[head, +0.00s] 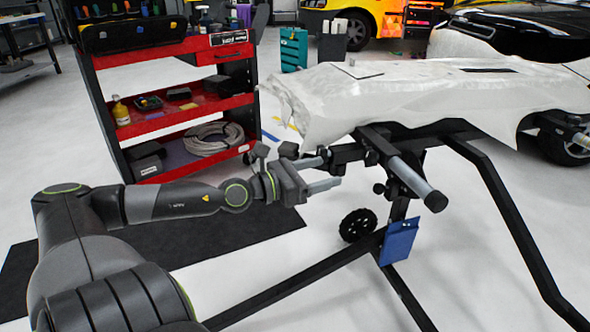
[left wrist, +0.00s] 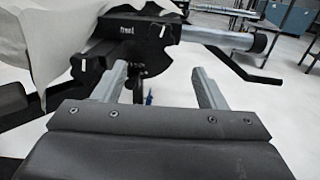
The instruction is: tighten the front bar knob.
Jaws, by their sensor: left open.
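My left gripper (head: 331,173) is open and empty, its two grey fingers pointing at the frame of the stand. It also shows in the left wrist view (left wrist: 158,76), with a clear gap between the fingers. Ahead of it a black clamp block labelled "front" (left wrist: 127,31) holds a grey bar (left wrist: 215,37). A small dark knob with a white mark (left wrist: 162,30) sits on that block, beyond the fingers and apart from them. In the head view the bar (head: 408,177) slopes toward the camera, and a dark knob (head: 379,188) shows below it. My right gripper is not in view.
A white-wrapped panel (head: 390,95) lies on the black stand (head: 490,185). A blue pouch (head: 398,241) hangs low on it. A red tool cart (head: 190,125) stands behind my left arm.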

